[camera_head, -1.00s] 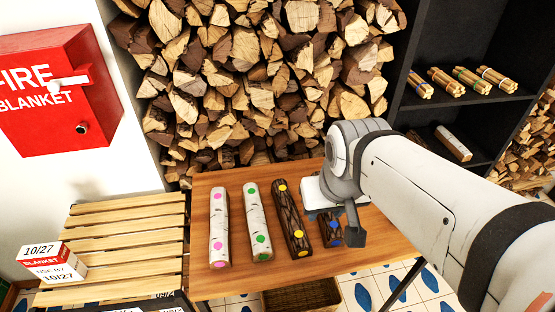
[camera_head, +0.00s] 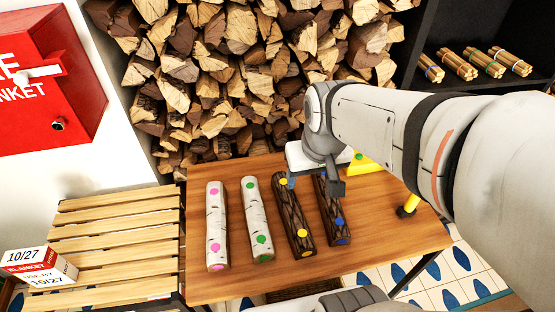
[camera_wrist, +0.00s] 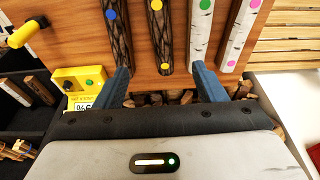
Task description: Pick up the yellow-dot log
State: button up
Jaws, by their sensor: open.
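The yellow-dot log (camera_head: 296,215) is dark, rough-barked and lies lengthwise on the wooden table, third from the left in the row. My gripper (camera_head: 312,182) is open and empty near its far end in the head view. In the wrist view, the yellow-dot log (camera_wrist: 160,40) shows between my two blue-grey fingers (camera_wrist: 163,85), its near end dot visible. The blue-dot log (camera_head: 334,222) lies right of it, partly hidden by my gripper. The white green-dot log (camera_head: 257,220) and the white pink-dot log (camera_head: 216,225) lie to its left. Finger height above the table is hard to tell.
A yellow box (camera_head: 362,163) with a green button is at the table's back right. Stacked firewood (camera_head: 215,90) rises behind the table. A slatted bench (camera_head: 120,240) adjoins the left. A dark shelf (camera_head: 436,40) holds stick bundles.

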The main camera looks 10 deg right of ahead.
aim_at(292, 206)
jog(key=o, duration=0.4)
jog(key=w+f+b, duration=0.1)
jog(key=w+f, duration=0.2)
jog(key=f, duration=0.3)
jog(key=w+f+g+b, duration=0.1)
jog(key=w+f+b, duration=0.1)
jog(key=w+f, duration=0.2)
jog(key=w+f+g+b, duration=0.1)
jog(key=w+f+b, duration=0.1)
jog(key=f, duration=0.6)
jog(key=shift+w+d+f, duration=0.1)
jog(key=shift+w+f, duration=0.25)
jog(key=shift+w, duration=0.4)
jog(key=shift+g, duration=0.3)
jog(key=f, duration=0.9)
jog(key=shift+w+f, duration=0.35)
jog(key=shift+w, duration=0.05)
jog(key=shift+f, duration=0.2)
jog(key=shift+f, duration=0.25)
jog(key=shift+c, duration=0.5)
